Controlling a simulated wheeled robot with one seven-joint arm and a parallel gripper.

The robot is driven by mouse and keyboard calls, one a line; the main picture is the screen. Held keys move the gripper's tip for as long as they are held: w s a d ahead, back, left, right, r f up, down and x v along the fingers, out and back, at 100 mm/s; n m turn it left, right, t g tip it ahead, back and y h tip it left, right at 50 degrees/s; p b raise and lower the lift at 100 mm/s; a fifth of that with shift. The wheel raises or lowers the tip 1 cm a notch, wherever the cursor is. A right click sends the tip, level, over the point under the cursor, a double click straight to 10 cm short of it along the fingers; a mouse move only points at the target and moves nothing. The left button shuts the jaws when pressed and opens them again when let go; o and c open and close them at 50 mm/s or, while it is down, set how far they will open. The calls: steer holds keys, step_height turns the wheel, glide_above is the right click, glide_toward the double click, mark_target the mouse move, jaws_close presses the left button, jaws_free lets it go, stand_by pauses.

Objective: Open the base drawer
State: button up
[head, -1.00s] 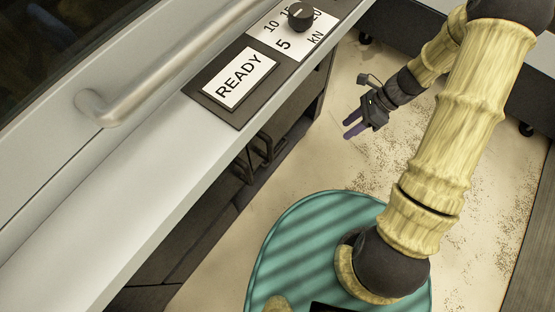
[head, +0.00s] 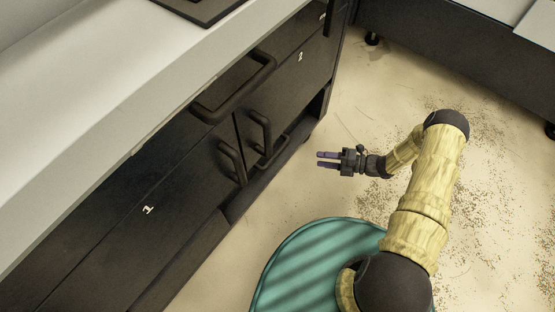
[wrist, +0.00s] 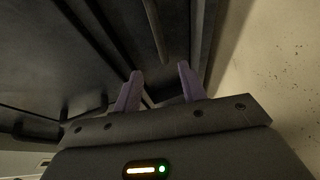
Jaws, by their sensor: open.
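The dark cabinet (head: 170,192) stands under the pale worktop at the left of the head view. A low bar handle (head: 273,154), near the floor and partly behind a door handle, looks like the base drawer's; the drawer front is mostly hidden and I see no gap showing it open. My gripper (head: 318,160) is open and empty, right of this handle and apart from it, with its purple fingers pointing left at the cabinet. In the wrist view, a dark bar (wrist: 155,32) lies beyond the gap between the open fingertips (wrist: 160,74).
Two upright door handles (head: 262,130) (head: 232,161) and a wide upper drawer handle (head: 235,92) stick out from the cabinet. The worktop edge (head: 110,122) overhangs at the left. Sandy floor (head: 290,195) is clear between gripper and cabinet. A dark bench (head: 460,40) stands at the back right.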

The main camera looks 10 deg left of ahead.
mark_target(280, 154)
stand_by(0.3)
steer(key=a+f+b, duration=0.1)
steer(key=a, duration=0.4)
steer(key=a+f+b, duration=0.1)
steer(key=a+b, duration=0.1)
steer(key=a, duration=0.3)
steer(key=a+f+b, duration=0.1)
steer(key=a+b, duration=0.1)
steer(key=a, duration=0.4)
steer(key=shift+s, duration=0.1)
steer(key=shift+a, duration=0.6)
jaws_close()
